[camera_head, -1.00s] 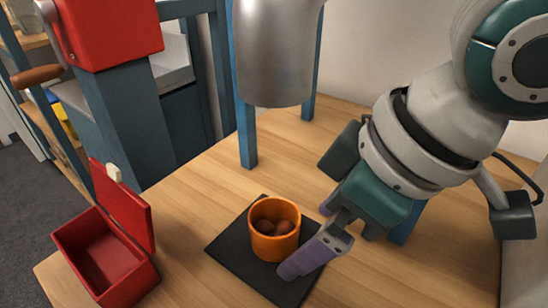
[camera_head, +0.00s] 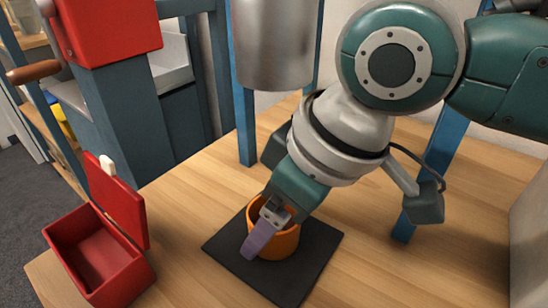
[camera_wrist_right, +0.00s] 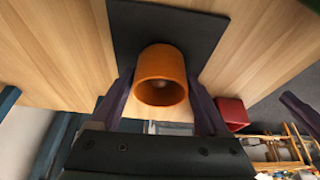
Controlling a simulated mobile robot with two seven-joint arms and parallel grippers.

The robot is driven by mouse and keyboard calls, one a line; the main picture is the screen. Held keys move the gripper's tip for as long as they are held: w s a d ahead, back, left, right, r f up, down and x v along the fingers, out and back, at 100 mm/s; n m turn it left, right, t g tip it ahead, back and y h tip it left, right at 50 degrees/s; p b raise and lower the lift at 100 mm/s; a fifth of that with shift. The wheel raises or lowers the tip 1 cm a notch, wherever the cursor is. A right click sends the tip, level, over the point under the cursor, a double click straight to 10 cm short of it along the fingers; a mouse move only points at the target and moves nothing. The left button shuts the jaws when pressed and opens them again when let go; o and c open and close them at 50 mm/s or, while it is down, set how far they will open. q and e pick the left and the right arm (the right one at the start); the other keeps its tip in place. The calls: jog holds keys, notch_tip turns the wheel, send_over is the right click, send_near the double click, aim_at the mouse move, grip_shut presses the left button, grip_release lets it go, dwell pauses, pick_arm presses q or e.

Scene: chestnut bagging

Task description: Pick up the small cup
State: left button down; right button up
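The small orange cup (camera_head: 286,243) stands upright on a black square mat (camera_head: 318,247) on the wooden table. My right gripper (camera_head: 262,232) is low over the cup, one purple finger in front of its near side, and hides part of it. The fingers are spread about as wide as the cup; firm contact is not clear. My left gripper is not identifiable in view.
An open red box (camera_head: 96,262) with its lid raised stands at the table's left edge. A metal cylinder (camera_head: 275,45) on blue posts hangs behind the mat. A red machine (camera_head: 105,35) with a wooden handle stands at the back left. The table right of the mat is clear.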

grip_shut()
dwell(0.4)
